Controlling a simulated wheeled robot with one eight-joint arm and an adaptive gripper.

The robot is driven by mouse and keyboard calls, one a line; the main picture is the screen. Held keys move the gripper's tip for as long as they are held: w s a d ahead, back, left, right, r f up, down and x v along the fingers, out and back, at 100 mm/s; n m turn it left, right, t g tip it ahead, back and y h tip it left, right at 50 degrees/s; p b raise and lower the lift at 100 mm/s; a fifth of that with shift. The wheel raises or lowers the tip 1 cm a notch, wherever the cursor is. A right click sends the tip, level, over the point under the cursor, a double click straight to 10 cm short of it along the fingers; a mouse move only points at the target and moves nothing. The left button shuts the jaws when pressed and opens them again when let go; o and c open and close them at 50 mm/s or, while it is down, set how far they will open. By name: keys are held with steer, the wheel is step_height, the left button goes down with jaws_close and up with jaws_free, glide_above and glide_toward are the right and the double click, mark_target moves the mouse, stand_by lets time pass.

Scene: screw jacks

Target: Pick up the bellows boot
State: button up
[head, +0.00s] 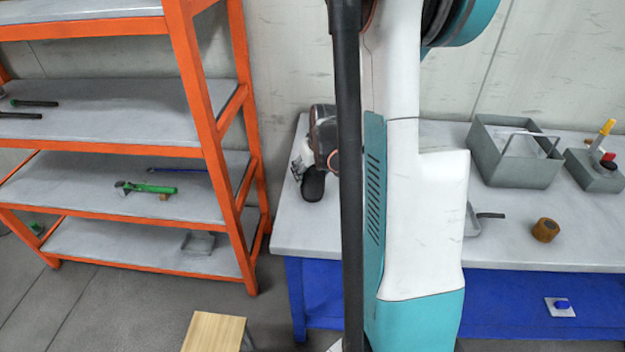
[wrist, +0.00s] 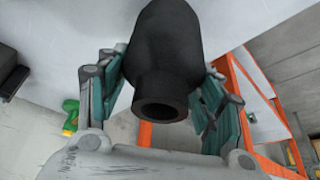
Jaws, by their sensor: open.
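The bellows boot is most likely the black, rounded piece (wrist: 168,50) in the wrist view, with a narrower neck and a round hole facing the camera. In the head view a black rounded piece (head: 313,184), seemingly the same one, is at the left end of the table. My gripper (wrist: 163,76) is open, with one teal-padded finger on each side of the boot. Whether the pads touch it I cannot tell.
An orange shelf (head: 205,130) with tools stands left. A wooden stool (head: 213,332) is in front. My arm hides the table's middle.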

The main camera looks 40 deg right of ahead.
steer(key=shift+w+f, duration=0.2)
steer(key=shift+f, duration=0.3)
steer(key=c, duration=1.2)
steer(key=shift+r, duration=0.15)
steer(key=shift+c, duration=0.2)
